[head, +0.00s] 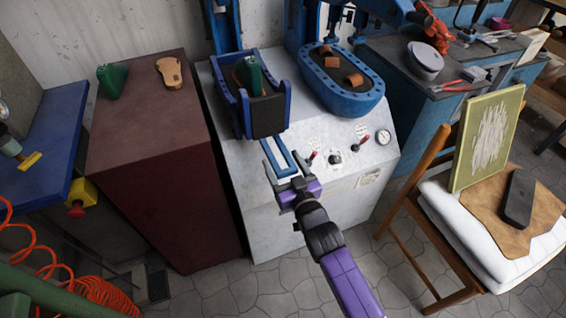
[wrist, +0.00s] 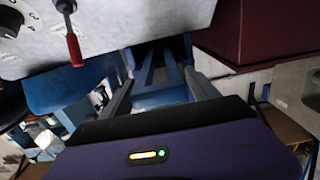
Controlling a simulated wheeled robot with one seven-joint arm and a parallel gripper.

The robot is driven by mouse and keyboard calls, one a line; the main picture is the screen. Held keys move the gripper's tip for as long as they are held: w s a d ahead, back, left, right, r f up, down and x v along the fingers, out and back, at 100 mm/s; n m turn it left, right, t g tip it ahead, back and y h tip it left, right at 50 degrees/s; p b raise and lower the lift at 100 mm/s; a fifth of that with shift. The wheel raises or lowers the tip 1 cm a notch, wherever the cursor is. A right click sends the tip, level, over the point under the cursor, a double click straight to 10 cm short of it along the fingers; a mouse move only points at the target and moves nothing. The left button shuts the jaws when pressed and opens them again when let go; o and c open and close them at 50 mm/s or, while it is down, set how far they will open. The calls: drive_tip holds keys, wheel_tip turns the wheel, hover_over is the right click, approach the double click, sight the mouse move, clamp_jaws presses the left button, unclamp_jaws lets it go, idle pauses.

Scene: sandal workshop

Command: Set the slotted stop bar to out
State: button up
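The slotted stop bar (head: 291,163) is a blue loop with a long open slot. It extends from below the blue cradle (head: 285,103) over the pale machine top toward my gripper. My gripper (head: 283,169) is open, with its fingers apart at the bar's near end. In the wrist view, blue bar-like parts (wrist: 148,71) show beyond and between the fingers of my gripper (wrist: 160,84). I cannot tell whether the fingers touch the bar. A dark pad and a green form (head: 248,73) sit in the cradle.
The machine's panel has red levers (head: 363,138), a knob and a gauge (head: 383,137). A blue oval tub (head: 345,99) stands behind it. A dark red cabinet (head: 150,130) is at left. A chair (head: 432,170) with a cushion and green board stands at right.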

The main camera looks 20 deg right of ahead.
clamp_jaws()
drive_tip(key=s, duration=0.9)
drive_tip(key=shift+s+f, duration=0.1)
drive_tip(key=shift+s, duration=0.1)
drive_tip(key=shift+o, duration=1.5)
unclamp_jaws()
drive_tip(key=shift+s, duration=0.15)
drive_tip(key=s, duration=0.7)
drive_tip(key=shift+s, duration=0.3)
